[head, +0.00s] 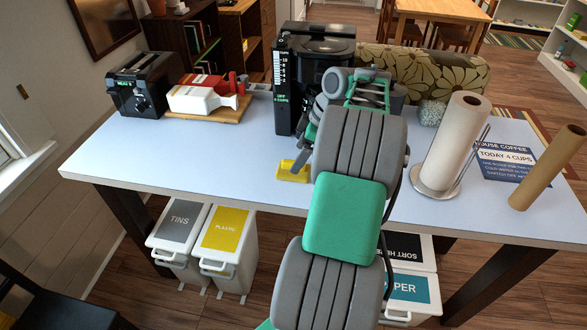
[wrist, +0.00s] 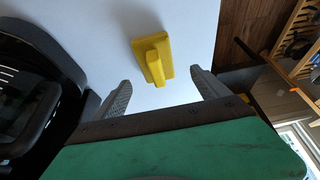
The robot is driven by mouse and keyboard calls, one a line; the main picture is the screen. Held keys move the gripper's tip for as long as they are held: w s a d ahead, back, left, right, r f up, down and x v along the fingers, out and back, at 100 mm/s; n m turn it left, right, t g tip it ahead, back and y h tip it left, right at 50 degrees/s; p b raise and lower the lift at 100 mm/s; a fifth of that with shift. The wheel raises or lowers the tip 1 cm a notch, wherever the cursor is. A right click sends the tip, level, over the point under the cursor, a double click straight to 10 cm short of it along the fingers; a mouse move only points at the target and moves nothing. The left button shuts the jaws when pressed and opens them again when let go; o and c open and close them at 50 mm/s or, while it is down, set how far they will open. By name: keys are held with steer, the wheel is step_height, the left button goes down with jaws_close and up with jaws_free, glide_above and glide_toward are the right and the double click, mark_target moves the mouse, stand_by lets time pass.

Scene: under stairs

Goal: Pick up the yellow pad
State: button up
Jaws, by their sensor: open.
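The yellow pad (head: 293,171) lies on the pale blue table in the head view, near the front edge and left of my arm. In the wrist view the yellow pad (wrist: 153,59) shows a flat base with a raised ridge on top. My gripper (wrist: 158,93) is open and empty in the wrist view, its two grey fingers apart, with the pad beyond the fingertips and between their lines. The fingers and the pad do not appear to touch. In the head view my arm hides most of the gripper.
The black coffee machine (head: 316,70) stands close behind the pad. A toaster (head: 140,87) and a board with a white bottle (head: 203,100) are at the left. A paper roll (head: 455,140) and a cardboard tube (head: 548,168) are at the right. The table's front left is clear.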

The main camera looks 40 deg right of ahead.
steer(key=x, duration=0.6)
steer(key=shift+d+f+p, duration=0.1)
steer(key=shift+d+p, duration=0.15)
steer(key=shift+p, duration=0.15)
steer(key=c, duration=1.5)
steer(key=shift+o, duration=0.2)
steer(key=shift+r, duration=0.35)
step_height(320, 180, up, 3)
steer(key=shift+s+d+f+b, duration=0.1)
steer(key=shift+b, duration=0.35)
steer(key=s+r, duration=0.4)
steer(key=r, duration=0.1)
steer(key=shift+a, duration=0.25)
steer(key=s+a+r, duration=0.1)
steer(key=s+r, duration=0.3)
steer(key=s, duration=0.5)
steer(key=shift+s+a+r, duration=0.3)
